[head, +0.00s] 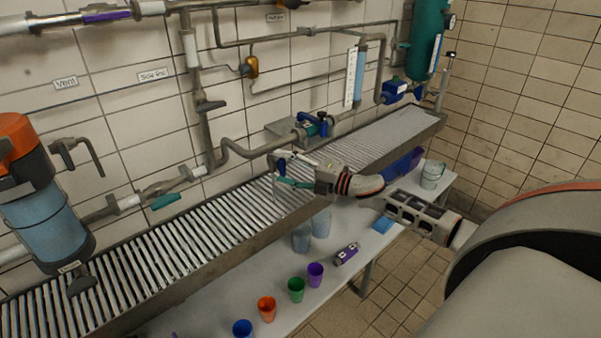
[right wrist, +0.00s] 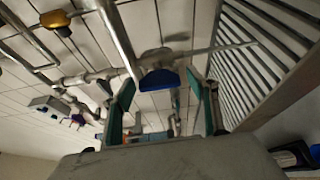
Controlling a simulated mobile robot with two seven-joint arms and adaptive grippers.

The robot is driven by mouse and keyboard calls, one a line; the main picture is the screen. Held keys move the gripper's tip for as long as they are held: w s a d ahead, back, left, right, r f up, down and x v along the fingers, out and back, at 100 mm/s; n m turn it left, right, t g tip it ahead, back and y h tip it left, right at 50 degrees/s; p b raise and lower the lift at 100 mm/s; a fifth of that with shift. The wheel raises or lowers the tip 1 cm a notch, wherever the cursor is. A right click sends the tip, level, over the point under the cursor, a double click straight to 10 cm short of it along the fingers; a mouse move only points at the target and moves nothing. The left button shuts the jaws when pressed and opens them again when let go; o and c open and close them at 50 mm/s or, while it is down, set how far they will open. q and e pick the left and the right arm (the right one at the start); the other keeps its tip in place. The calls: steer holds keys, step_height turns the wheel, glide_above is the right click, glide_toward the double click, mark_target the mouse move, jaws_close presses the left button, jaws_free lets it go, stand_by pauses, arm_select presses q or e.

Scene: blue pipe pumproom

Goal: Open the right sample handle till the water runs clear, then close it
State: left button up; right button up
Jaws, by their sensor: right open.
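My right gripper (head: 284,172) reaches in from the right over the slatted grating, with its teal fingers open. In the right wrist view its two teal fingers (right wrist: 162,100) stand apart. A blue handle (right wrist: 158,79) on a pipe shows between and beyond them, with no clear contact. In the head view a blue and teal valve (head: 312,122) sits on the pipe just behind the gripper; I cannot tell for sure that it is the same handle. A teal lever (head: 165,201) is on the pipe farther left. I see no running water. My left gripper is not in view.
The slatted grating (head: 190,235) runs along the tiled wall under the pipes. Below it a white table (head: 335,285) holds several coloured cups, clear cups (head: 321,224) and a purple-labelled item (head: 346,254). A blue canister (head: 45,220) stands left. Tiled floor (head: 390,290) is open at lower right.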

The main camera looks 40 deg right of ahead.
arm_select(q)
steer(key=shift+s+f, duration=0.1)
arm_select(e)
steer(key=v, duration=1.1)
steer(key=shift+s, duration=0.2)
steer(key=shift+f, duration=0.1)
steer(key=s+a+f+m+g+h+p, duration=0.1)
steer(key=s+a+f+m+h, duration=0.2)
steer(key=s+a+f+m, duration=0.75)
steer(key=s+a+f+m+g+h, duration=0.2)
steer(key=s+a+f+m, duration=0.5)
steer(key=f, duration=0.6)
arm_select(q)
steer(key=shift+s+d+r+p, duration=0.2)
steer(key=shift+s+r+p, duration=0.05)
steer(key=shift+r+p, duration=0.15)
arm_select(e)
steer(key=s+a+f+m+g, duration=0.2)
steer(key=s+a+f, duration=0.2)
steer(key=a, duration=0.6)
steer(key=s, duration=0.2)
steer(key=shift+s+a, duration=0.3)
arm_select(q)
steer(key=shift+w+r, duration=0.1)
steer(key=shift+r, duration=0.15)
